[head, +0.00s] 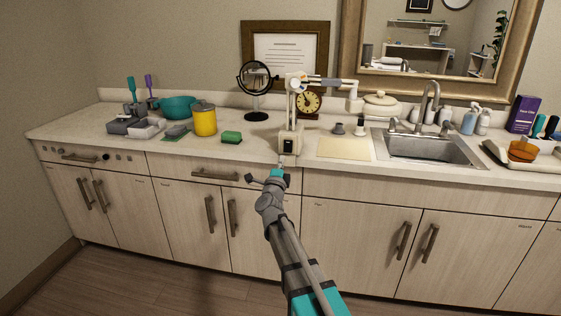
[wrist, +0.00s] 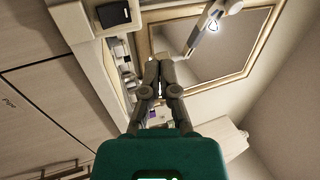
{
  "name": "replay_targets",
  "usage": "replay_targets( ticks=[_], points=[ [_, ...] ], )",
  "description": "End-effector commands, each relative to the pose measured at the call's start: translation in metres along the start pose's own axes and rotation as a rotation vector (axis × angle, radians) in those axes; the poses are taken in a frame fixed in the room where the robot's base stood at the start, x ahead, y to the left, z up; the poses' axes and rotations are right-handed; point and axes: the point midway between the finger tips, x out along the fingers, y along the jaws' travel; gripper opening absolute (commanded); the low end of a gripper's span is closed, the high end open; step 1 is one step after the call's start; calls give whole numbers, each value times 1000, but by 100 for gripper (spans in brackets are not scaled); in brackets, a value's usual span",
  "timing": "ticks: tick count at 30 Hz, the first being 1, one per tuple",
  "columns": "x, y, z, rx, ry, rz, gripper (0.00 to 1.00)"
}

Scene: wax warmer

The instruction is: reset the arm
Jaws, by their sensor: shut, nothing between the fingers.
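My arm reaches up from the bottom of the head view to the front edge of the counter. My gripper (head: 281,166) is small there, just in front of a white stand (head: 288,141) with a jointed arm; whether they touch cannot be told. In the wrist view my gripper (wrist: 160,62) has its two grey fingers together, with nothing held between them. The white stand's base with its dark square (wrist: 115,14) shows at upper left of that view, apart from the fingers.
The counter (head: 235,163) holds a yellow lidded pot (head: 204,121), a green sponge (head: 231,137), a teal bowl (head: 179,107), a round mirror (head: 256,79) and a pale mat (head: 345,147). A sink (head: 428,150) is at right. Floor shows below the left cabinets.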

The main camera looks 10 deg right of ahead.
Motion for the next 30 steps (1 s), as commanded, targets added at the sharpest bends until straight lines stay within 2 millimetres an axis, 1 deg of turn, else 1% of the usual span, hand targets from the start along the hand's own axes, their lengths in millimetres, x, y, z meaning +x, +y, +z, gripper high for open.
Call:
replay_targets(
  ticks=[7, 14, 17, 22, 26, 30],
  points=[
    [-3, 2, 4, -36, -49, 17, 0],
    [-18, 14, 17, -168, -224, 82, 0],
    [-29, 24, 23, -252, -330, 126, 0],
    [-55, 45, 30, -405, -513, 210, 0],
    [-79, 63, 29, -521, -649, 281, 0],
    [-108, 84, 23, -643, -794, 366, 0]
  ],
)
